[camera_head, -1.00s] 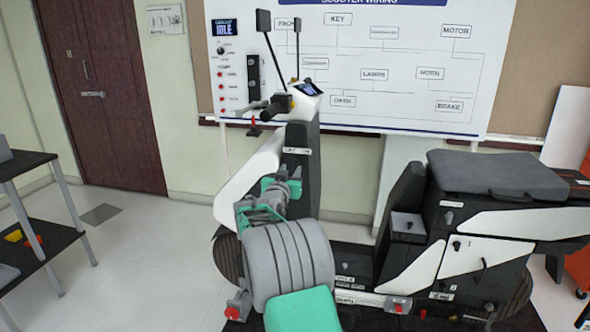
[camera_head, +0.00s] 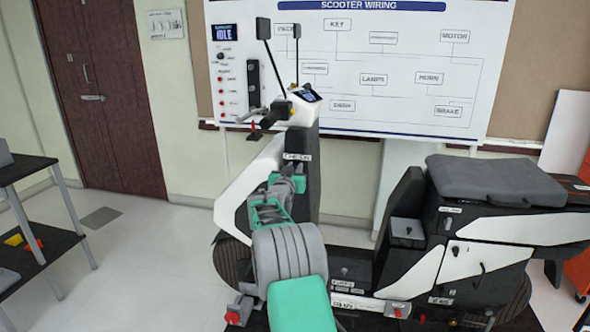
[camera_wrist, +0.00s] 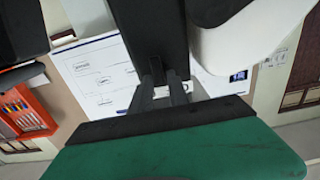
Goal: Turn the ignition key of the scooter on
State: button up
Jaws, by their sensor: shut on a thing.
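The scooter (camera_head: 245,185) stands side-on, with a white front shield and black inner panel. The ignition label (camera_head: 297,157) sits on that panel below the handlebar. My gripper (camera_head: 296,178) is at the panel just below the label, mostly hidden by my own arm. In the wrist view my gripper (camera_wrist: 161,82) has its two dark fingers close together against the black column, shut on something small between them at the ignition. The ignition key itself is hidden by the fingers, so its angle cannot be seen.
A wiring board (camera_head: 400,80) hangs behind the scooter; its small display (camera_head: 224,32) reads IDLE. The scooter's seat (camera_head: 495,180) is at the right. A dark shelf (camera_head: 30,170) stands at the left. The floor between shelf and scooter is clear.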

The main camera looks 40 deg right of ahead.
grip_shut()
jog(key=shift+f+b, duration=0.15)
jog(key=shift+b, duration=0.45)
jog(key=shift+m+b, duration=0.4)
jog(key=shift+b, duration=0.1)
jog(key=m+b, duration=0.3)
jog(key=b, duration=0.2)
jog(key=m+b, duration=0.4)
jog(key=b, duration=0.1)
jog(key=s+d+m+b, duration=0.1)
jog(key=m+b, duration=0.3)
jog(key=b, duration=0.1)
jog(key=shift+s+f, duration=0.1)
jog(key=shift+f, duration=0.2)
jog(key=shift+b, duration=0.3)
